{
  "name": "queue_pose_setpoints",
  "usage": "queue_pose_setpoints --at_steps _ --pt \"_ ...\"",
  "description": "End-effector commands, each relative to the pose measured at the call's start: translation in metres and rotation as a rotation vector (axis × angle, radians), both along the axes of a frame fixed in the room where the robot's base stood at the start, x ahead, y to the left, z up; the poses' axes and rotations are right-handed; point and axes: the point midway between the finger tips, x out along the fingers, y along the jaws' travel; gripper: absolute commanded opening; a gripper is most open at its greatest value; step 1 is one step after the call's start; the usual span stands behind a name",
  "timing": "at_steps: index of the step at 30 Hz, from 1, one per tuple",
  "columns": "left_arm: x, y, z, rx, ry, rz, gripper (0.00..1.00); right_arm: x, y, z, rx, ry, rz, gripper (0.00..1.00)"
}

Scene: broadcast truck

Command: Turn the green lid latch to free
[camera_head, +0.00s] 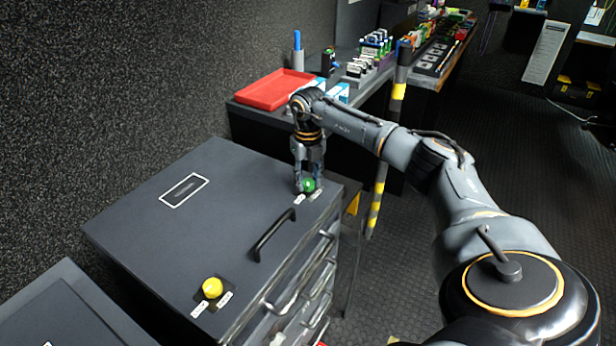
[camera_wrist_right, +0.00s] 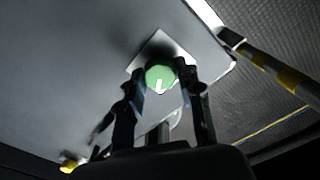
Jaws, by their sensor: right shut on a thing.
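The green lid latch (camera_head: 308,185) is a round knob on the far right corner of the dark grey case lid (camera_head: 150,235). Two small white labels lie beside it. My right gripper (camera_head: 309,180) points down over it, its fingers on either side of the knob. In the right wrist view the green latch (camera_wrist_right: 160,77) sits between the two fingertips (camera_wrist_right: 162,82), with a white pointer mark on its face. My right gripper is shut on the latch. My left gripper is not in view.
A yellow knob (camera_head: 212,288) with two labels is on the lid's near corner. A black handle (camera_head: 274,235) stands up at the lid's front edge. Behind are a red tray (camera_head: 275,89) on a bench and a black-and-yellow striped post (camera_head: 378,195). The floor at right is open.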

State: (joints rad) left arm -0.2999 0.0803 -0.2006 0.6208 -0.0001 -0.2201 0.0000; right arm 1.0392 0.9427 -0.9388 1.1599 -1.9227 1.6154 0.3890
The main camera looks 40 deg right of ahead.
Motion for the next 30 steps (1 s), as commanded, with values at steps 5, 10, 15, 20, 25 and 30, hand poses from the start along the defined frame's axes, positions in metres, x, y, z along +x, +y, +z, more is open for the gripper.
queue_pose_setpoints --at_steps 5,10,15,20,25,30 --pt "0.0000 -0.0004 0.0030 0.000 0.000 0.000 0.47 -0.0001 -0.0004 0.0009 -0.001 0.000 0.166 0.04" --pt "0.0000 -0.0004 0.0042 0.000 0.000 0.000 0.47 0.0000 -0.0001 0.0007 0.000 0.000 0.328 0.04" --pt "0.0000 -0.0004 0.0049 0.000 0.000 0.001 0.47 0.0001 -0.0001 0.0006 -0.001 0.000 0.488 0.04" --pt "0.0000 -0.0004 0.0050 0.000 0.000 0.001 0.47 0.0002 -0.0001 0.0005 0.000 0.000 0.626 0.04" --pt "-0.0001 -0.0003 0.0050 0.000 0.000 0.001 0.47 0.0002 0.0001 0.0003 0.000 -0.001 0.750 0.04" --pt "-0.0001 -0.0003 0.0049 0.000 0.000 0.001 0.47 0.0003 0.0002 0.0003 0.000 -0.001 0.841 0.04"
